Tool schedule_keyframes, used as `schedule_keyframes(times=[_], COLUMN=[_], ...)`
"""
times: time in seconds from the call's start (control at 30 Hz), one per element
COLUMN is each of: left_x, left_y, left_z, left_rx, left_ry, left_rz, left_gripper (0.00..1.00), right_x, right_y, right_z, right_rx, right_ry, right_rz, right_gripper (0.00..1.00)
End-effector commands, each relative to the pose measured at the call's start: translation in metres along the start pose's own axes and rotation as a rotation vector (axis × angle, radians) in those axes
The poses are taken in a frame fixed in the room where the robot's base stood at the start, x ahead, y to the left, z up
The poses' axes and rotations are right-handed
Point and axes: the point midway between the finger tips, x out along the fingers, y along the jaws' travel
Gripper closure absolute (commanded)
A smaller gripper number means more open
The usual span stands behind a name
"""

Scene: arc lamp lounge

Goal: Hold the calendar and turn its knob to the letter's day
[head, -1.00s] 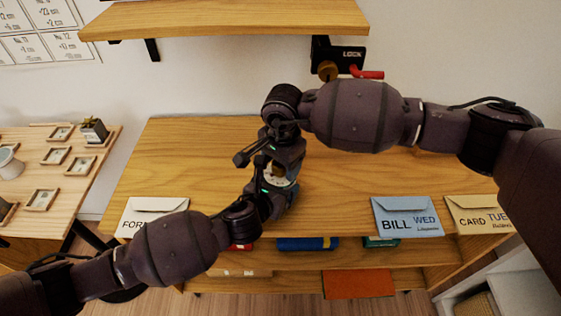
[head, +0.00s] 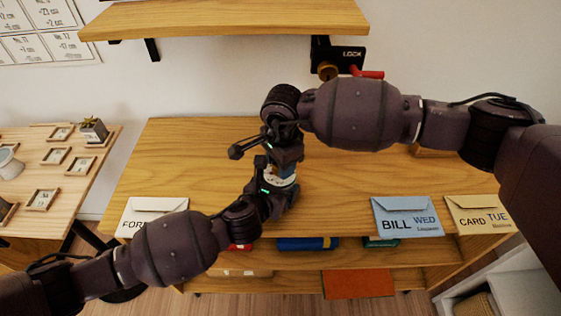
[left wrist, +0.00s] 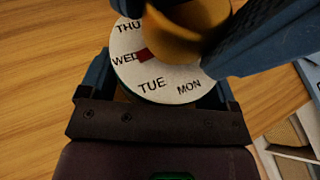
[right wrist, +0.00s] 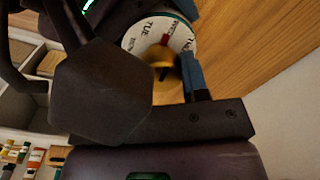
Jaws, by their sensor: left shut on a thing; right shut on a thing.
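The calendar (head: 283,180) has a round white dial (left wrist: 180,82) with THU, WED, TUE and MON readable in the left wrist view. Its red pointer (left wrist: 147,54) has its outer end beside WED. My left gripper (head: 272,190) is shut on the calendar's body below the dial. My right gripper (head: 285,167) is shut on the gold knob (left wrist: 190,30), which also shows in the right wrist view (right wrist: 160,58). A blue letter (head: 407,217) reads BILL WED, a tan letter (head: 478,215) CARD TUE. A white letter (head: 150,212) starts with FOR; my left arm hides its rest.
The wooden shelf top (head: 170,160) is clear behind and left of the grippers. A higher shelf (head: 230,20) and a black lock box with a red handle (head: 335,60) are on the wall. A side table (head: 85,185) with small frames stands left.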

Motion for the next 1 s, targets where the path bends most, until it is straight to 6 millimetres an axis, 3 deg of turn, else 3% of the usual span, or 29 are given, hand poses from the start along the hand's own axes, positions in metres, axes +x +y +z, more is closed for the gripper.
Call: schedule_keyframes(times=[0.2, 0.57, 0.6, 0.73, 1.0], left_x=[0.0000, 0.0001, 0.0001, 0.0001, 0.0000], left_y=[-0.0001, -0.0001, -0.0001, -0.0001, -0.0001], left_z=[0.0004, 0.0003, 0.0003, 0.0003, 0.0003], left_rx=[-0.001, -0.001, -0.001, -0.001, 0.000], left_ry=[0.000, 0.000, 0.000, 0.000, 0.000], left_rz=[0.000, 0.000, 0.000, 0.000, 0.000], left_gripper=[0.54, 0.54, 0.54, 0.54, 0.54], right_x=[-0.0004, -0.0006, -0.0006, -0.0005, -0.0007], right_y=[-0.0001, -0.0002, -0.0002, -0.0001, -0.0001], right_z=[0.0005, 0.0006, 0.0006, 0.0005, 0.0002], right_rx=[0.109, 0.124, 0.124, 0.123, 0.123], right_ry=[0.003, 0.003, 0.003, 0.004, 0.004], right_rz=[-0.001, -0.001, -0.001, -0.001, -0.001], right_gripper=[0.82, 0.82, 0.53, 0.33, 0.33])
